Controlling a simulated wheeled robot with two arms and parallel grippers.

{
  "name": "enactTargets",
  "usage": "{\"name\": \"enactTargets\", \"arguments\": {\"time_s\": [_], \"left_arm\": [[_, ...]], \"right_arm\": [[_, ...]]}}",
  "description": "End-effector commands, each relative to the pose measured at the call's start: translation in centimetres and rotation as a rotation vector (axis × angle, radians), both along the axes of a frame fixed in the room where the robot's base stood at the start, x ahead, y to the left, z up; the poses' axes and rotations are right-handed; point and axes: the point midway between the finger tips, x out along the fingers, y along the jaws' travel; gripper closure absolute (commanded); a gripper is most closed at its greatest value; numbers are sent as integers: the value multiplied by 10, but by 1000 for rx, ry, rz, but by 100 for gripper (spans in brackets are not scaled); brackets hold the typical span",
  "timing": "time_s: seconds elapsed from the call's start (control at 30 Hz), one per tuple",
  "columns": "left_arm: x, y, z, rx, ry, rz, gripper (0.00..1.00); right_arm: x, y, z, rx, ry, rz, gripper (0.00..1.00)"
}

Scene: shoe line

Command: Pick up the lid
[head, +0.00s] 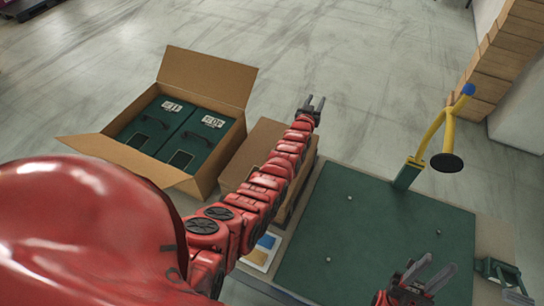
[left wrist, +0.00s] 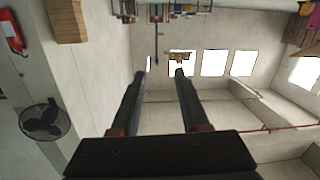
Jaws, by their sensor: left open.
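No separate loose lid can be made out. Two dark green boxes with white labels and dark handles, a left one (head: 150,112) and a right one (head: 192,140), sit side by side in an open cardboard carton (head: 207,76); their tops face up. My left gripper (head: 313,100) is open and empty, to the right of the carton and beyond the far end of a brown box. In the left wrist view its open jaws (left wrist: 157,73) have nothing between them and face the room's far wall. My right gripper (head: 433,264) is open and empty over the green work surface.
The brown cardboard box (head: 250,145) stands between the carton and the green work surface (head: 375,225), partly behind my left arm. A yellow stand (head: 431,130) with a black disc rises at the surface's far edge. Brown stacked blocks (head: 500,60) stand far right. Open floor lies beyond.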

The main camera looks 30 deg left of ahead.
Motion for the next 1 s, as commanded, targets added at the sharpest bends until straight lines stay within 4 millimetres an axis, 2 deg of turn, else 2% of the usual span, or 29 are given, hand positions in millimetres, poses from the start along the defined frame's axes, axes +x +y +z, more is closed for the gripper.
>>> {"name": "enactTargets", "arguments": {"time_s": [0.03, 0.1, 0.17, 0.23, 0.37, 0.5, 0.6, 0.7, 0.8, 0.87, 1.0], "left_arm": [[17, 6, 0, -8, 99, -15, 55], [27, 8, -12, -20, 260, -45, 55], [29, 10, -17, -25, 396, -72, 55], [21, 15, -19, -27, 558, -99, 55], [-20, 32, -14, -25, 862, -135, 55], [-84, 53, 7, -26, 1152, -146, 55], [-129, 66, 23, -36, 1313, -141, 55], [-161, 74, 37, -46, 1419, -135, 55], [-179, 77, 41, -55, 1478, -132, 55], [-184, 78, 36, -57, 1494, -131, 55], [-185, 77, 6, -60, 1497, -132, 55]], "right_arm": [[0, 0, 0, 0, 0, 0, 65], [0, 0, 0, 0, 0, 0, 65], [0, 0, 0, 0, 0, 0, 65], [0, 0, 0, 0, 0, 0, 65], [0, 0, 0, 0, 0, 0, 65], [0, 0, 0, 0, 0, 0, 65], [0, 0, 0, 0, 0, 0, 65], [0, 0, 0, 0, 0, 0, 65], [0, 0, -2, 0, 0, 0, 65], [0, 0, -8, 0, 0, 0, 65], [0, 0, -34, 0, 0, 0, 65]]}}
